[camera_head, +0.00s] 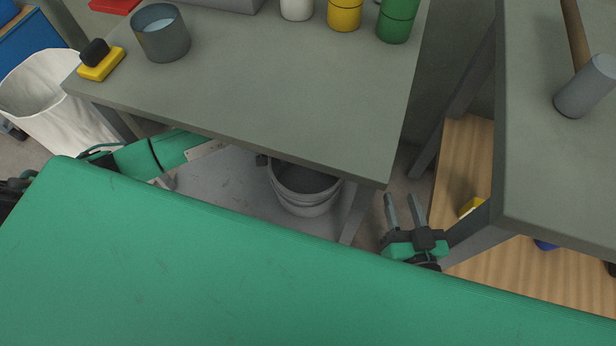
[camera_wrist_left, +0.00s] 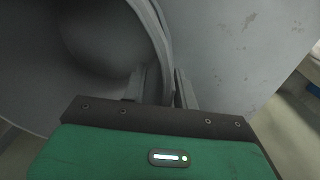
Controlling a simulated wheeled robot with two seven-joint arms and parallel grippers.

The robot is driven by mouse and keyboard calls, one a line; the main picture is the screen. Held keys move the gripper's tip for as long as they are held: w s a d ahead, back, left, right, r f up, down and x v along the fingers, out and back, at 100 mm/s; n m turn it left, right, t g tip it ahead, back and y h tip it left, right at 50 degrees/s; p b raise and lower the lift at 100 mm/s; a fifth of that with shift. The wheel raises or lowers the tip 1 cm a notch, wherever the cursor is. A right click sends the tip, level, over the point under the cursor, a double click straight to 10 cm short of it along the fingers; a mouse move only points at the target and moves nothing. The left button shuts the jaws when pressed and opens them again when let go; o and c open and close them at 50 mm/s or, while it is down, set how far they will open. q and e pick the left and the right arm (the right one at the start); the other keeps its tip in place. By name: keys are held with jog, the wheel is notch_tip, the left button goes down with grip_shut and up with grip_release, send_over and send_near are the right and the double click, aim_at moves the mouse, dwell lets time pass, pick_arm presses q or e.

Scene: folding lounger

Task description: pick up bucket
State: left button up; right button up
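A grey bucket (camera_head: 306,186) stands upright under the near edge of the grey table, partly hidden by the tabletop. My left arm reaches under the table from the left, and the tabletop hides most of its gripper. In the left wrist view, my left gripper (camera_wrist_left: 160,88) has its fingers on either side of the bucket's rim (camera_wrist_left: 152,30), with the dark inside to the left. I cannot tell whether both fingers press on the wall. My right gripper (camera_head: 404,212) is open and empty, to the right of the bucket and beyond a table leg.
The grey table (camera_head: 250,95) holds a metal pot (camera_head: 160,32), a yellow brush (camera_head: 100,62) and several cans at the back. A white bin (camera_head: 62,100) stands at the left. Another table (camera_head: 550,170) with a mallet (camera_head: 582,88) stands right, beside a wooden surface (camera_head: 465,150).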

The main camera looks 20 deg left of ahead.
pick_arm(q)
grip_shut()
jog(key=shift+r, duration=0.1)
dwell(1.2)
